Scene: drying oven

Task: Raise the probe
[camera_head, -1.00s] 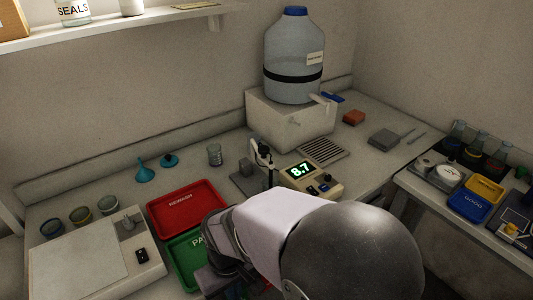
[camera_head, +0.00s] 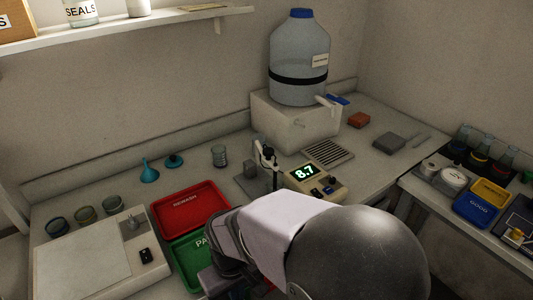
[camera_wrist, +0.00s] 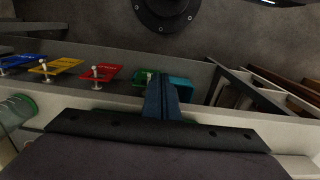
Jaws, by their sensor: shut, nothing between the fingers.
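The meter (camera_head: 316,180) on the bench shows a green 8.7 in the head view. A slim stand (camera_head: 275,180) with a dark-topped probe holder (camera_head: 267,154) rises just left of it. The probe's lower end is hard to make out, so I cannot tell its height or what it dips into. My arm reaches across the front of the bench, nearer than the meter. My gripper's fingertips are hidden in the head view. In the wrist view my gripper (camera_wrist: 162,95) has its dark fingers together, with nothing seen between them, and no probe is recognisable there.
A red tray (camera_head: 188,206) and a green tray (camera_head: 188,262) lie left of my arm. A balance (camera_head: 85,262) stands further left. A large bottle (camera_head: 298,62) sits on a block behind the meter. The wrist view shows red (camera_wrist: 97,74) and yellow (camera_wrist: 56,66) plates on a ledge.

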